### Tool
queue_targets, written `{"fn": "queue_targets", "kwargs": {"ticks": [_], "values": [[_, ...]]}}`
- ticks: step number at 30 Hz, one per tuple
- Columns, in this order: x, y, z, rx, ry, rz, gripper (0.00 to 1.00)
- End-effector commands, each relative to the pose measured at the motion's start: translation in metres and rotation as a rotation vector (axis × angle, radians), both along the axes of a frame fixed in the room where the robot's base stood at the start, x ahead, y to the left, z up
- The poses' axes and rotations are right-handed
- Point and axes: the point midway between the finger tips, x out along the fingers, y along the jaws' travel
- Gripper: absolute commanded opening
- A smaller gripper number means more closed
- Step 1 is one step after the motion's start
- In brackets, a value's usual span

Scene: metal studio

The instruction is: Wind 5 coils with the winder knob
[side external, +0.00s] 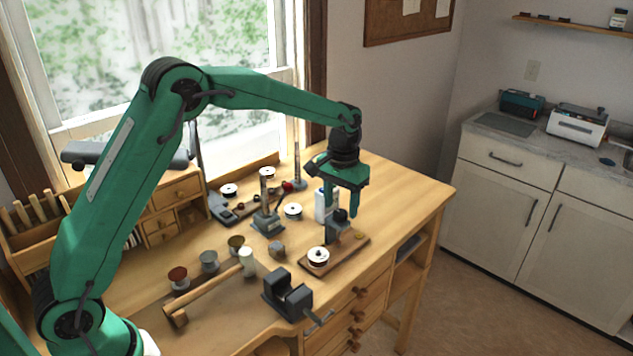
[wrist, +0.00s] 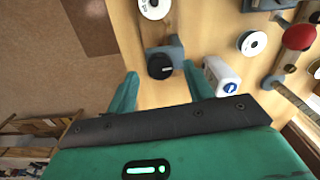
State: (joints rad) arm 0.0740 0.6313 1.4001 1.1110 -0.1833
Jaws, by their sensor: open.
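The winder stands on a wooden base board (side external: 352,250) near the right end of the bench. Its black knob (side external: 340,215) sits on a grey upright, and a white spool (side external: 318,256) sits at the board's near end. In the wrist view the black knob (wrist: 160,66) lies ahead of and between my two green fingertips, with the white spool (wrist: 154,8) beyond it. My gripper (side external: 343,208) points down over the winder in the side view, and its fingers (wrist: 157,80) are open and empty. Whether a finger touches the knob cannot be told.
A white bottle (wrist: 222,76) stands close to the right finger; it also shows behind my gripper (side external: 321,205). The bench's right end (side external: 425,195) is clear.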

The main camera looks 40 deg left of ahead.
Motion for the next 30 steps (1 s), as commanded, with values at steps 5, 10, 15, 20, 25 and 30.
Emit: {"fn": "queue_targets", "kwargs": {"ticks": [5, 10, 15, 20, 25, 30], "values": [[0.0, 0.0, -0.012, 0.0, 0.0, 0.0, 0.52], [0.0, 0.0, -0.016, 0.0, -0.001, 0.0, 0.52], [0.0, 0.0, -0.016, 0.0, -0.001, 0.0, 0.52], [0.0, 0.0, -0.015, 0.0, -0.001, 0.0, 0.22], [0.0, 0.0, -0.015, 0.0, -0.001, 0.0, 0.07], [0.0, 0.0, -0.015, 0.0, -0.001, -0.011, 0.07]]}}
